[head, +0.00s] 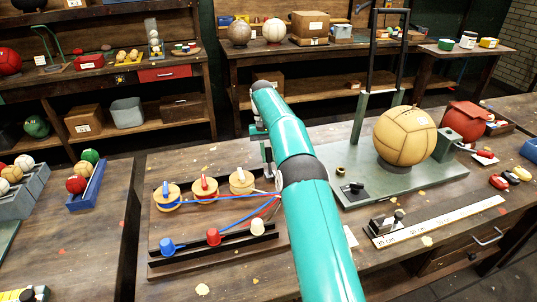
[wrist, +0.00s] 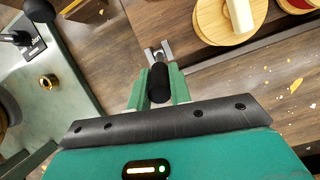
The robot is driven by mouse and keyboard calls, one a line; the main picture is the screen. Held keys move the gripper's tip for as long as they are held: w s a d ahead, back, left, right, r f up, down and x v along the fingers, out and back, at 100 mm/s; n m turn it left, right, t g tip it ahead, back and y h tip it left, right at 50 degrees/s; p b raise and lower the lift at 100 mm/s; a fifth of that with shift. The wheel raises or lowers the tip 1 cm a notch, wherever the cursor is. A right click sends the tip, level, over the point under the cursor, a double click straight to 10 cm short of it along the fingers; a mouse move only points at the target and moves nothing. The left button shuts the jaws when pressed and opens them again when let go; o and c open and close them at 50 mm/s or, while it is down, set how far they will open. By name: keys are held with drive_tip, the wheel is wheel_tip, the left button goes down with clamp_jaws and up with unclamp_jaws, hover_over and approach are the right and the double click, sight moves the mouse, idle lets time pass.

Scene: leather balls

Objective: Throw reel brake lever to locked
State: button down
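A lever with a black grip (wrist: 158,84) and a grey metal fork-like base (wrist: 157,52) shows in the wrist view, seen from above. I take it to be the reel brake lever. My gripper (wrist: 158,90) has its two green fingers close against both sides of the black grip and looks shut on it. In the head view my gripper (head: 267,155) points down beside the reel board, mostly behind my arm, and the lever cannot be made out there. The wooden reel (head: 241,181) with a cream handle is nearest; it also shows in the wrist view (wrist: 222,30).
A green plate (head: 400,181) with a tan ball (head: 404,137) lies right. A ruler (head: 440,222) lies in front.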

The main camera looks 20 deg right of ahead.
sight(269, 157)
drive_tip(key=shift+s, duration=0.1)
idle(0.3)
drive_tip(key=c, duration=1.3)
unclamp_jaws()
drive_tip(key=shift+r, duration=0.1)
drive_tip(key=shift+r, duration=1.35)
drive_tip(key=shift+s+a+r, duration=0.1)
drive_tip(key=shift+s+r, duration=0.55)
drive_tip(key=shift+r, duration=0.35)
drive_tip(key=s+a+r, duration=0.1)
drive_tip(key=s+r, duration=0.7)
drive_tip(key=s, duration=0.4)
drive_tip(key=shift+s+a, duration=0.15)
drive_tip(key=shift+s, duration=0.15)
drive_tip(key=shift+r, duration=0.1)
drive_tip(key=shift+c, duration=0.3)
